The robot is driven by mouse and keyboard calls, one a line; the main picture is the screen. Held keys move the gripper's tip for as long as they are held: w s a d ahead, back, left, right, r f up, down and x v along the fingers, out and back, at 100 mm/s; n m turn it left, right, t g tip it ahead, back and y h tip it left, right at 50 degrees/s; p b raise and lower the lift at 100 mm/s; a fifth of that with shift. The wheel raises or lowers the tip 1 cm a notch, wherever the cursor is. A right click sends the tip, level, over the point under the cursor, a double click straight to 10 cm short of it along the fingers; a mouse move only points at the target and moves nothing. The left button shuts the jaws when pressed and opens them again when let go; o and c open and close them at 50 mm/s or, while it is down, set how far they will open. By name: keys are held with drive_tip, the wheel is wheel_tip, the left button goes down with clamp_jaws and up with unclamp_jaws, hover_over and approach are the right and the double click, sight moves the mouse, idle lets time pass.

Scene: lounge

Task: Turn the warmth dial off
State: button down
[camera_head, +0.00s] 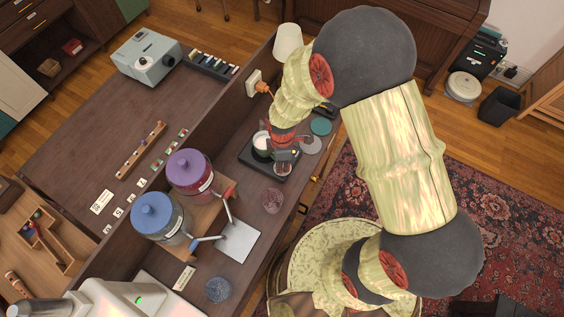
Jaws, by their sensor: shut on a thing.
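A black warmer plate (256,164) lies on the dark wooden counter in the middle of the view, with a pale mug (261,144) on its left part. My arm reaches in from the right and over the counter. My gripper (283,166) points down at the front right part of the warmer, where the warmth dial (283,171) shows small and pale between the fingers. The fingers are shut on the dial. The dial's mark and setting are too small and too covered to read.
A green round coaster (320,126) and a grey disc (311,145) lie right of the warmer. A glass (272,200) stands in front. Purple (189,171) and blue (158,215) lidded dispensers stand at the left. A white lamp (288,42) stands behind.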

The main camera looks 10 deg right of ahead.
idle(0.3)
drive_tip(key=c, duration=1.7)
unclamp_jaws()
drive_tip(key=shift+o, duration=0.2)
wheel_tip(320, 180, up, 12)
